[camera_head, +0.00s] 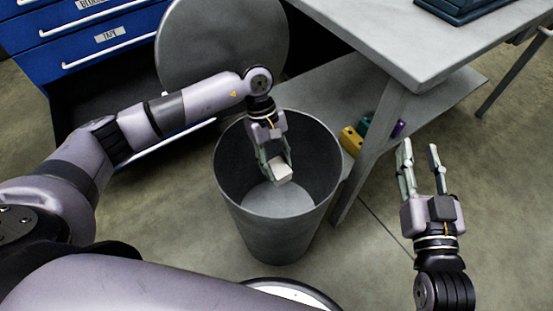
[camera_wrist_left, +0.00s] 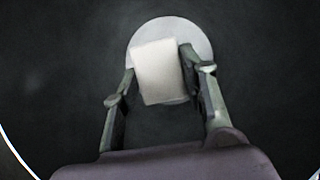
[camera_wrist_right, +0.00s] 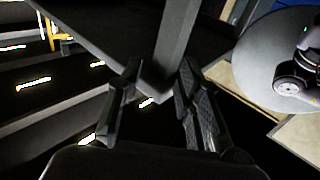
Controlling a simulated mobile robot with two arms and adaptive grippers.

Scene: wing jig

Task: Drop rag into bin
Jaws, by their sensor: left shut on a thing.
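A small white folded rag (camera_head: 281,172) is held between the fingers of my left gripper (camera_head: 275,160), over the mouth of the grey metal bin (camera_head: 272,222). The bin stands upright with its lid off, and its light bottom shows inside. In the left wrist view the rag (camera_wrist_left: 158,72) sits between the fingertips of my left gripper (camera_wrist_left: 160,85), with the dark inside of the bin (camera_wrist_left: 60,70) around it. My right gripper (camera_head: 420,160) is open and empty, to the right of the bin. It also shows open in the right wrist view (camera_wrist_right: 155,80).
A round grey lid (camera_head: 215,45) stands raised behind the bin. A blue drawer cabinet (camera_head: 75,35) is at the back left. A grey metal table (camera_head: 430,45) with a lower shelf is at the right; yellow, teal and purple things (camera_head: 351,140) lie on the shelf.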

